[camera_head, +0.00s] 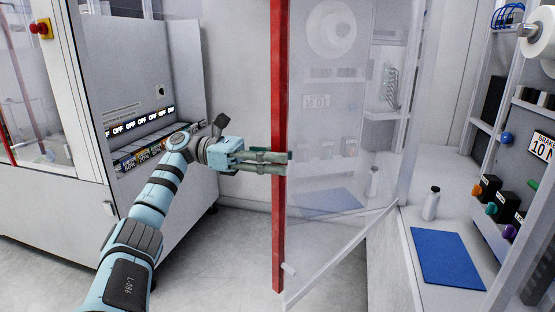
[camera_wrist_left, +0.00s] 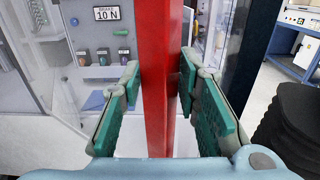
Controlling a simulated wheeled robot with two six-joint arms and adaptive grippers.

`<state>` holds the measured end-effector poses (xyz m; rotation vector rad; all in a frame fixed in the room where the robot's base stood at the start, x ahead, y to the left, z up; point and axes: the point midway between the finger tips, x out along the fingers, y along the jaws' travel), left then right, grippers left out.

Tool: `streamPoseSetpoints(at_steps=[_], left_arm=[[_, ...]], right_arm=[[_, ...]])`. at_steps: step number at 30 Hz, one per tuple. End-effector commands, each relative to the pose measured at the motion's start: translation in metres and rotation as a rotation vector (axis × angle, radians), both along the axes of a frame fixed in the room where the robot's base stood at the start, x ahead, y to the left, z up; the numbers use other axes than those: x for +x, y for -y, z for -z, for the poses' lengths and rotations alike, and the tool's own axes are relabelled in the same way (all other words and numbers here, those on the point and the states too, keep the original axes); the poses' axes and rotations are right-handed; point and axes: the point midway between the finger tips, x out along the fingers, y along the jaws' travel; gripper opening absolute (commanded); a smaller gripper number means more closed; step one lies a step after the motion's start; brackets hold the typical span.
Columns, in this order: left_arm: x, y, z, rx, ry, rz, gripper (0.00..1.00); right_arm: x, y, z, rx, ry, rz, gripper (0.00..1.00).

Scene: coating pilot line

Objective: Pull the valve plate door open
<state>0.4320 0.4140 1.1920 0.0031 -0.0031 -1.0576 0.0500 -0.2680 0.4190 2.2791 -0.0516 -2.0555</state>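The clear door panel (camera_head: 335,130), which I take to be the valve plate door, has a tall red upright (camera_head: 279,225) along its free edge. The door stands swung out at an angle from the cabinet at the right. My left gripper (camera_head: 280,160) is at the red upright, around mid-height. In the left wrist view the red upright (camera_wrist_left: 160,100) passes between the two green-padded fingers, which lie close against both sides, so the gripper looks shut on it. My right gripper is in neither view.
Inside the cabinet are a blue mat (camera_head: 445,258), a small bottle (camera_head: 431,203) and a panel of coloured knobs (camera_head: 490,188). A grey machine (camera_head: 150,60) with a row of labelled switches stands at the left. Pale floor (camera_head: 225,265) is clear between them.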

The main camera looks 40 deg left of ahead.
Motion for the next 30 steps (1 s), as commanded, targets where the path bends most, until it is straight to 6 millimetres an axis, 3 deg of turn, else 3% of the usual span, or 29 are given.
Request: streamPoseSetpoints(at_steps=[11,21,30], left_arm=[[-0.002,-0.002,0.0,-0.001,-0.002,-0.002,0.42],[-0.029,-0.056,-0.001,-0.003,0.003,-0.006,0.42],[-0.036,-0.065,0.001,-0.002,-0.003,0.001,0.42]], right_arm=[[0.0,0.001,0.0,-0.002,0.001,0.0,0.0],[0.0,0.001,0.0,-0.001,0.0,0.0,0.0],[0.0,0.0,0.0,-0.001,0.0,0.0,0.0]])
